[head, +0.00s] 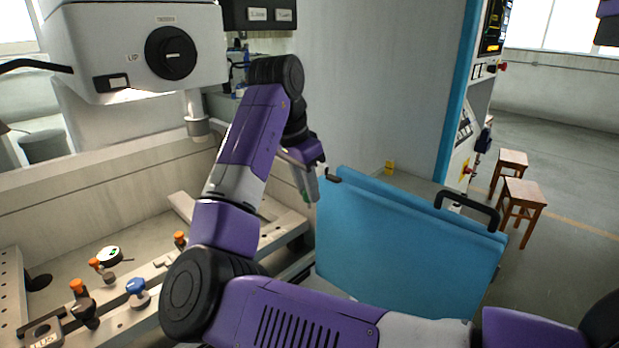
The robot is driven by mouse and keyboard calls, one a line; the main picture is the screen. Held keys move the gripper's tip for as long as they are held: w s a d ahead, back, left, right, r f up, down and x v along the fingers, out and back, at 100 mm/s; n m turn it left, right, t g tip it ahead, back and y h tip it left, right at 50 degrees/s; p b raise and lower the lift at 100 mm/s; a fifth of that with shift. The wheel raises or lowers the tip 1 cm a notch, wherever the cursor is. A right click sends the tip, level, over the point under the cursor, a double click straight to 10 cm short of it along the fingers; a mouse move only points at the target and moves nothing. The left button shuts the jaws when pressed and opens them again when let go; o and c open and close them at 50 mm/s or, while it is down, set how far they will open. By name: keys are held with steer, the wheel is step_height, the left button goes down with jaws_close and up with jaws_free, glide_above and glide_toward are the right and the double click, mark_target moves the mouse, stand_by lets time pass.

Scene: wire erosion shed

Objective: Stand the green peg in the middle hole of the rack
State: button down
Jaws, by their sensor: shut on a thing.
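My gripper (308,190) is at the end of my purple and grey arm, near the middle of the head view. It is seen from the side, above the work tank and close to the blue door's upper left edge. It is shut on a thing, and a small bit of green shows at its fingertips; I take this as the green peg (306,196). Most of the peg is hidden by the fingers, and its tilt cannot be told. I cannot make out the rack or its middle hole; my arm covers part of the tank.
A blue door (405,240) with a black handle stands open at right. The machine head (135,45) hangs at upper left. Clamps with orange knobs, a blue-knobbed clamp (138,290) and a round dial (109,255) sit at lower left. Two wooden stools (521,200) stand far right.

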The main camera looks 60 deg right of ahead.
steer(key=s+a+f+n+t+y, duration=0.1)
steer(key=a+f+n, duration=0.6)
steer(key=a+f, duration=0.4)
steer(key=s+a+f+n+t+y, duration=0.1)
steer(key=a+f+n, duration=0.6)
steer(key=f, duration=1.6)
steer(key=s+a+f+n+t+y, duration=0.1)
steer(key=a+f+n, duration=0.7)
steer(key=a+f, duration=0.8)
steer(key=shift+s+f+t, duration=0.6)
steer(key=shift+f, duration=0.35)
steer(key=shift+w+r, duration=0.1)
